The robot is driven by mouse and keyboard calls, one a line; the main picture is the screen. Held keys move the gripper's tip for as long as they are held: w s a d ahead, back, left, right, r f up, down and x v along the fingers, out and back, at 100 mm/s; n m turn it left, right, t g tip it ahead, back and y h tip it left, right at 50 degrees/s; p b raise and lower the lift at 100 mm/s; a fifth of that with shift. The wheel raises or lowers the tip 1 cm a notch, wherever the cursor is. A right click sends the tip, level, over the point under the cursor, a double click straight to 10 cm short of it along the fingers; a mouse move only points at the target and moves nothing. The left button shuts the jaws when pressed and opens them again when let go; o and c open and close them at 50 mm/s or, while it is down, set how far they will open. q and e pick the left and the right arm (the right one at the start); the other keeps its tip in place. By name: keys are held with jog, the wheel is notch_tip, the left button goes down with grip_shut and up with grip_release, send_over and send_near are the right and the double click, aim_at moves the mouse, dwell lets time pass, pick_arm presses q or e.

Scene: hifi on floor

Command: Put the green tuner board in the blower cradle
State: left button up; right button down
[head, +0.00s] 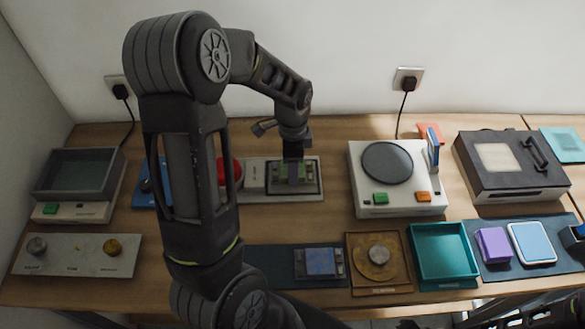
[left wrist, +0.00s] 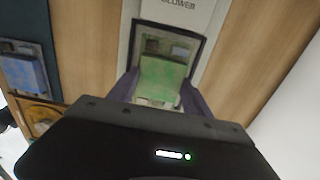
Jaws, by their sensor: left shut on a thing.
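The green tuner board (left wrist: 163,80) is between the two fingers of my left gripper (head: 293,178), which is shut on it. The blower cradle is a dark rectangular frame (left wrist: 198,52) on a light panel marked "BLOWER". In the left wrist view the board is over or within the frame's outline; I cannot tell whether it rests on the cradle floor. In the head view the board (head: 283,172) shows only partly behind the fingers, over the blower panel (head: 310,195). Dark parts of my right arm show at the bottom right; its jaw state is unclear.
A red round thing (head: 229,172) sits left of the cradle, partly hidden by my left arm. A white device with a dark disc (head: 387,163) stands to the right. In front are a blue board (head: 320,262), a brown plate (head: 362,285) and a teal tray (head: 443,277).

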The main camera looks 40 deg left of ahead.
pick_arm(q)
jog(key=shift+f, duration=0.8)
jog(key=shift+f, duration=0.2)
jog(key=o, duration=1.4)
jog(key=shift+r, duration=0.2)
jog(key=shift+r, duration=0.2)
notch_tip(320, 180, up, 12)
jog(key=shift+f+p, duration=0.15)
jog(key=shift+p, duration=0.35)
